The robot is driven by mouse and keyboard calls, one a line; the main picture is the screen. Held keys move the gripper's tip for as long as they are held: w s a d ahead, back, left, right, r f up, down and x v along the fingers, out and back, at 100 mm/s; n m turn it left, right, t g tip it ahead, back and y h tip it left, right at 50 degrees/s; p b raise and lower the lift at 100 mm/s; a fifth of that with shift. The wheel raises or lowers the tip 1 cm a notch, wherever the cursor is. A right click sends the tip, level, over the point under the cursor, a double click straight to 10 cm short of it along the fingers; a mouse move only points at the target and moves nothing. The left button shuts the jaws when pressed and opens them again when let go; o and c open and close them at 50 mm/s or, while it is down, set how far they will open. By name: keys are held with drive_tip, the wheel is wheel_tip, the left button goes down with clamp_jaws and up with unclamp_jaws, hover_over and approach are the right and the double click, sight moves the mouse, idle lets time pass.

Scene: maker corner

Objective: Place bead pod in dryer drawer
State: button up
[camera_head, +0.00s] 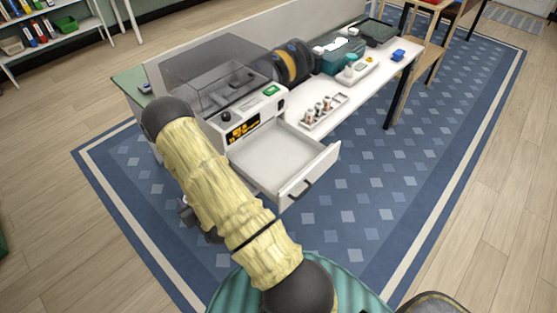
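The filament dryer (235,105) is a white machine with a smoky clear lid and an orange display, on the left part of the bench. Its white drawer (318,170) is pulled out toward me; the part of its inside that I see is empty. I cannot identify the bead pod for sure. A small blue object (398,55) lies at the right end of the bench. My arm crosses in front of the dryer's left side. Only small dark parts, probably of my arm's far end, show beside it; my gripper's fingers are hidden.
A white tray with several small bottles (318,111) stands right of the drawer. Behind are dark spools (290,62), a teal box (338,55), a pale device (357,70) and a dark case (377,32). The blue rug (370,185) in front of the bench is clear.

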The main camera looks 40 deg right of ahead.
drive_tip(key=w+d+m+h, duration=0.2)
drive_tip(key=d+m+h, duration=0.15)
drive_tip(key=d, duration=0.55)
wheel_tip(320, 180, up, 6)
drive_tip(key=m+g+h+b, duration=0.2)
drive_tip(key=m+g+h, duration=0.8)
drive_tip(key=m+g, duration=0.35)
hover_over(281, 172)
drive_tip(key=shift+r+t, duration=0.2)
drive_tip(key=shift+t, duration=0.25)
drive_tip(key=shift+w, duration=0.1)
drive_tip(key=shift+f+p, duration=0.5)
drive_tip(key=shift+f, duration=2.45)
drive_tip(key=shift+f, duration=0.1)
drive_tip(key=shift+f, duration=2)
drive_tip(key=shift+f, duration=0.2)
